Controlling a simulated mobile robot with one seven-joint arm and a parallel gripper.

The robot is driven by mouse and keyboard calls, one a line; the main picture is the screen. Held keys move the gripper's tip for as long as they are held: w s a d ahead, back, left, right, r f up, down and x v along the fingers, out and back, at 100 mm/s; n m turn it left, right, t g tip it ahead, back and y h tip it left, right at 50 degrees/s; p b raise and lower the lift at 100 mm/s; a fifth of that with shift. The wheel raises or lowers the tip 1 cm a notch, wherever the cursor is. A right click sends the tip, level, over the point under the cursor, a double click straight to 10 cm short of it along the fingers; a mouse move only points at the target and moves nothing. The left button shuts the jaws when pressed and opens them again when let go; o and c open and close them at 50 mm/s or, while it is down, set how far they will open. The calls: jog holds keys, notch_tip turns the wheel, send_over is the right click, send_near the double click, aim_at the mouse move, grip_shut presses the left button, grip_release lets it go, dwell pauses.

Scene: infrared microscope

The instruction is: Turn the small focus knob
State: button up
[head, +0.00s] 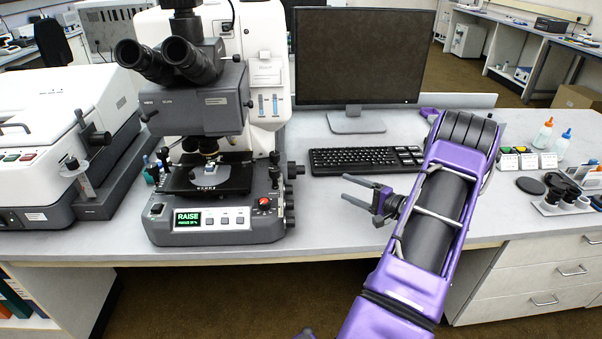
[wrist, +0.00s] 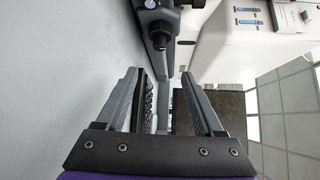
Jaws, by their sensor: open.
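The microscope (head: 216,228) stands on the bench left of centre. On the right side of its base is a dark stepped focus knob (head: 291,170), with a narrower small end (head: 300,169) pointing right. Another dark knob (head: 289,199) sits lower on the same side. The base display (head: 187,219) reads RAISE, with a focus percentage below. My gripper (head: 343,188) is open and empty, right of the knobs and apart from them, its fingers pointing left. In the wrist view a dark knob (wrist: 159,40) shows beyond the open fingers (wrist: 160,75); I cannot tell which knob it is.
The keyboard (head: 366,160) lies behind my gripper, with the monitor (head: 357,55) behind it. Bottles (head: 562,143) and dark eyepiece parts (head: 552,197) stand at the right. A white instrument (head: 50,110) is left of the microscope. Bare bench lies between knobs and gripper.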

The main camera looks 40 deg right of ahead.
aim_at(301, 170)
jog(key=x, duration=1.7)
jog(key=shift+f, duration=0.1)
grip_shut()
